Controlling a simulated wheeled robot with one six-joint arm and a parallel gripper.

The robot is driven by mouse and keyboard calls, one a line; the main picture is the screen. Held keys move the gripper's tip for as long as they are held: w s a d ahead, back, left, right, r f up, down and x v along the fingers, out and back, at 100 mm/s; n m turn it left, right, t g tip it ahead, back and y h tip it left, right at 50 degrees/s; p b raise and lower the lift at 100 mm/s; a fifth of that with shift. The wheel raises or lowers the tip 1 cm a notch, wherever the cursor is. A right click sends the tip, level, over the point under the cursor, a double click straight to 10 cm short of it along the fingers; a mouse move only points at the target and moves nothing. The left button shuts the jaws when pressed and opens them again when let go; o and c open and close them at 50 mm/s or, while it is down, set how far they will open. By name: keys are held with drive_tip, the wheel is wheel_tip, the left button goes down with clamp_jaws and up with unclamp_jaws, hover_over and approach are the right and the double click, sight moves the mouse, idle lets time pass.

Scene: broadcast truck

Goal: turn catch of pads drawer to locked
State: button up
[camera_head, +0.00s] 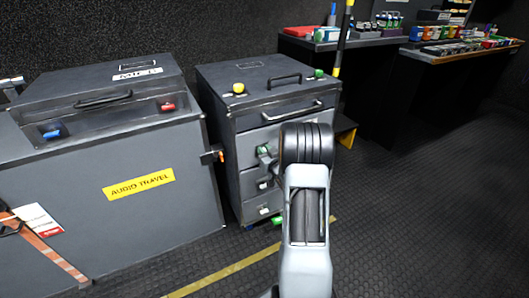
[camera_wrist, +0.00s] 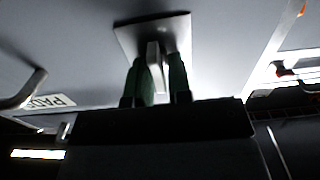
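The pads drawer front fills much of the wrist view, with a PADS label (camera_wrist: 48,101) at left. The catch (camera_wrist: 154,62) is a small pale lever on a square plate (camera_wrist: 127,38). My gripper (camera_wrist: 160,78) has one dark green finger on each side of the lever, and the lever fills the gap between them. In the head view the dark grey drawer cabinet (camera_head: 233,130) stands centre-left, and green parts of my gripper (camera_head: 265,150) show at its front. My arm hides most of the gripper and the drawer's right side.
A grey AUDIO TRAVEL case (camera_head: 95,195) stands close to the cabinet's left, with an orange-marked latch (camera_head: 212,156). A drawer pull (camera_wrist: 25,90) is left of the catch in the wrist view. Benches with supplies (camera_head: 455,48) line the back right. The floor (camera_head: 420,215) at right is clear.

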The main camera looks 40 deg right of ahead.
clamp_jaws()
drive_tip(key=shift+m, duration=0.3)
drive_tip(key=m, duration=0.2)
drive_tip(key=m+p, duration=0.1)
drive_tip(key=shift+d+m, duration=0.2)
drive_tip(key=shift+m, duration=0.2)
drive_tip(key=m, duration=0.2)
drive_tip(key=m+p, duration=0.1)
drive_tip(key=m, duration=0.1)
drive_tip(key=shift+d+f+m, duration=0.1)
drive_tip(key=shift+d+m, duration=0.1)
drive_tip(key=shift+m, duration=0.1)
drive_tip(key=shift+s+d+f+m+p, duration=0.15)
drive_tip(key=shift+m+p, duration=0.35)
drive_tip(key=shift+m, duration=0.95)
drive_tip(key=shift+w+a+f+m+p, duration=0.15)
drive_tip(key=shift+m+p, duration=0.4)
drive_tip(key=shift+m, duration=0.95)
drive_tip(key=shift+s+d+f+m+p, duration=0.15)
drive_tip(key=shift+m+p, duration=0.35)
drive_tip(key=shift+m, duration=0.95)
